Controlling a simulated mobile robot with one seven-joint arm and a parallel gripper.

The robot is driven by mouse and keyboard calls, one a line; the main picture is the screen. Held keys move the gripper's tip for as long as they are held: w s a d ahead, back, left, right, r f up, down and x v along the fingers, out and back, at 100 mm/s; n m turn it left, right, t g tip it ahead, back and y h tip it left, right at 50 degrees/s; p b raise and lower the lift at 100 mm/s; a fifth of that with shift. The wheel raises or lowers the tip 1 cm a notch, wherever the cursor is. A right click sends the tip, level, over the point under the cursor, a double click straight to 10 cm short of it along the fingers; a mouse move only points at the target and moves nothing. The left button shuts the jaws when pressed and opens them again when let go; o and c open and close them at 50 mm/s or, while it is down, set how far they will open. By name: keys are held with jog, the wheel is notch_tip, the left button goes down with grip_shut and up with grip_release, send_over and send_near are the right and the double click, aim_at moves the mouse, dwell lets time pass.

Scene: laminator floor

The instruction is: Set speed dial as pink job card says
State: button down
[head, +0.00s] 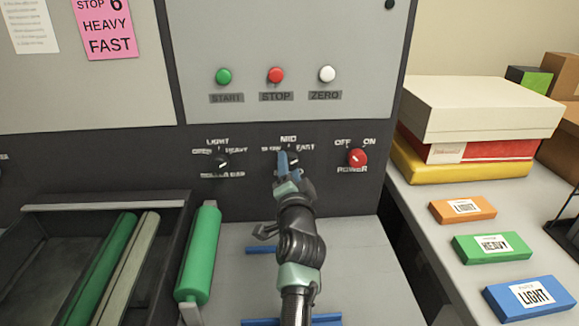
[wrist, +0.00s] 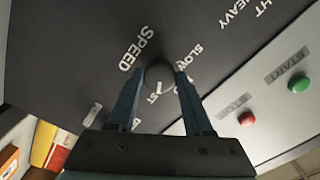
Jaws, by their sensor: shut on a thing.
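The pink job card (head: 104,28) at the top left of the head view reads STOP 6, HEAVY, FAST. The speed dial is a dark round knob (wrist: 158,70) on the black panel strip, with SLOW, MID and FAST around it. In the head view my gripper (head: 288,163) is up against the panel at this dial and covers most of it. In the wrist view my gripper (wrist: 161,80) has one blue finger on each side of the knob and is shut on it. I cannot tell which mark the dial points to.
Left of it is a dial (head: 222,161) marked OPEN, LIGHT, HEAVY; right is the red power knob (head: 358,157). Green (head: 224,76), red (head: 275,75) and white (head: 327,74) buttons sit above. A green roller (head: 199,252) lies below left. Labelled boxes (head: 492,247) lie on the right bench.

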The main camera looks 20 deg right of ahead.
jog(key=shift+m, duration=0.4)
jog(key=shift+c, duration=1.5)
grip_release()
jog(key=p+v, duration=0.1)
jog(key=v, duration=1.2)
